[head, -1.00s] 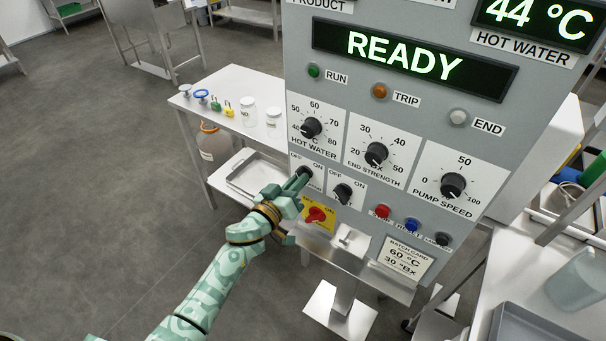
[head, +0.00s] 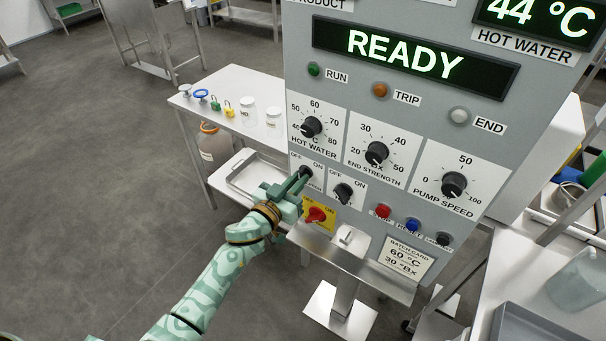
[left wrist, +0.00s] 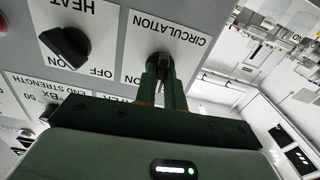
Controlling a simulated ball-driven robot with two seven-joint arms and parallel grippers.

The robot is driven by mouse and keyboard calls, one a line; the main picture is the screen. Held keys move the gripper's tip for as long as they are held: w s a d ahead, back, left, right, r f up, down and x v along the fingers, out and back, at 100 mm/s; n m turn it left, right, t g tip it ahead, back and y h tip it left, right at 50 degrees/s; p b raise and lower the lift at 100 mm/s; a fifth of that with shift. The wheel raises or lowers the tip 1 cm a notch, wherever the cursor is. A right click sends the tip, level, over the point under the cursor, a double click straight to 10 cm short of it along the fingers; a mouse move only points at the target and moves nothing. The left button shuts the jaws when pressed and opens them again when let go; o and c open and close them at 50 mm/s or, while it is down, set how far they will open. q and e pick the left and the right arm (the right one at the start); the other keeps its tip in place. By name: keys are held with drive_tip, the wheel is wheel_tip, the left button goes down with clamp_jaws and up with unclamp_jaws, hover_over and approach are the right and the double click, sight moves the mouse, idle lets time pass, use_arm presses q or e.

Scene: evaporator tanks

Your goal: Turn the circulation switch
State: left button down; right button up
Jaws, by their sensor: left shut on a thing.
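The circulation switch is a black knob (left wrist: 163,60) on a white plate lettered CIRCULATION, which appears upside down in the left wrist view. In the head view its plate (head: 298,162) with OFF and ON marks is at the panel's lower left, and my gripper partly covers the knob. My left gripper (head: 300,181) is shut on this knob; its two green fingers (left wrist: 162,85) stand on either side of it in the left wrist view. The exact angle of the knob is hard to tell. My right gripper is not in view.
The heat switch (head: 343,192) sits just right of the circulation switch, and a red switch on a yellow plate (head: 317,215) just below. The HOT WATER dial (head: 311,127) is above. A display (head: 410,58) reads READY. A white side table (head: 225,84) stands left.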

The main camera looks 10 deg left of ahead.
use_arm(q)
drive_tip(key=shift+m, duration=1.1)
drive_tip(key=shift+m+b, duration=0.3)
drive_tip(key=shift+m, duration=0.7)
drive_tip(key=shift+m+b, duration=0.35)
drive_tip(key=shift+m, duration=2.45)
drive_tip(key=c, duration=1.4)
unclamp_jaws()
